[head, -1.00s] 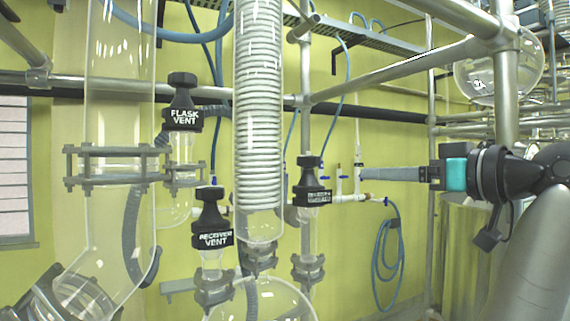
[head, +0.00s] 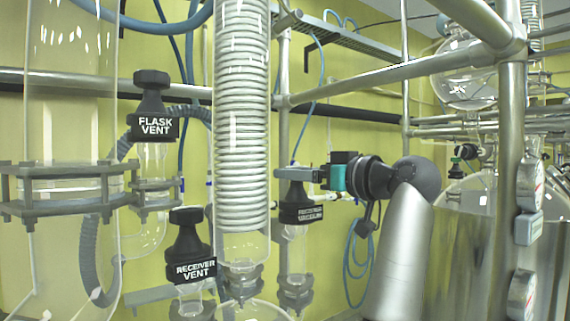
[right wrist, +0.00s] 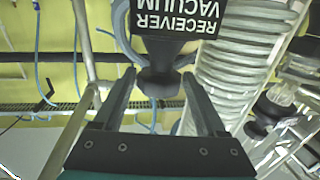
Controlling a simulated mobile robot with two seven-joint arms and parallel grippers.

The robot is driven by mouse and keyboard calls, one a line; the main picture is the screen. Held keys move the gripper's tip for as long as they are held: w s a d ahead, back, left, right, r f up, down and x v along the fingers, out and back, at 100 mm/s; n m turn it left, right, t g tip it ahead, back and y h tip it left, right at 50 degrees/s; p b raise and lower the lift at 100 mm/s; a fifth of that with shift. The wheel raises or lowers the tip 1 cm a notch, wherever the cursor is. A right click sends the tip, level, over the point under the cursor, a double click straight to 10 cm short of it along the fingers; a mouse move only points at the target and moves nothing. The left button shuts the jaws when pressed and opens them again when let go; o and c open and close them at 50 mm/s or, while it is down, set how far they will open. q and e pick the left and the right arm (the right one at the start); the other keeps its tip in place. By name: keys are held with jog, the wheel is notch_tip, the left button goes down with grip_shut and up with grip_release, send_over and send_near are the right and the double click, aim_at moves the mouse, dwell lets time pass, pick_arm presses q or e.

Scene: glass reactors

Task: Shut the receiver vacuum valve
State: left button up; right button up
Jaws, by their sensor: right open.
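The receiver vacuum valve (head: 301,207) is a black knob with a white-lettered label on a clear glass stem, right of the coiled condenser. My right gripper (head: 288,173) reaches in from the right, its fingers level with the valve's top and hiding part of it. In the right wrist view the open fingers (right wrist: 158,78) stand on either side of the black knob top (right wrist: 158,88), with visible gaps. The label (right wrist: 172,20) appears upside down there. My left gripper is not in view.
The receiver vent valve (head: 190,250) and flask vent valve (head: 151,120) stand to the left. The coiled glass condenser (head: 241,120) is close left of the vacuum valve. Metal rails (head: 390,72) cross above, and a steel post (head: 510,180) stands at right.

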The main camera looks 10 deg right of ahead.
jog(key=p+x, duration=0.1)
jog(key=x, duration=0.2)
jog(key=shift+w+a, duration=0.1)
jog(key=shift+w, duration=0.15)
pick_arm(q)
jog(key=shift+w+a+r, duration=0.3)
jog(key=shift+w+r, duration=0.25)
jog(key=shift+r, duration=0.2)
pick_arm(e)
jog(key=shift+w+a, duration=0.15)
jog(key=shift+w, duration=0.15)
jog(key=c, duration=1.1)
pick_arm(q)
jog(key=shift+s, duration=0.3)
pick_arm(e)
jog(key=shift+h, duration=0.3)
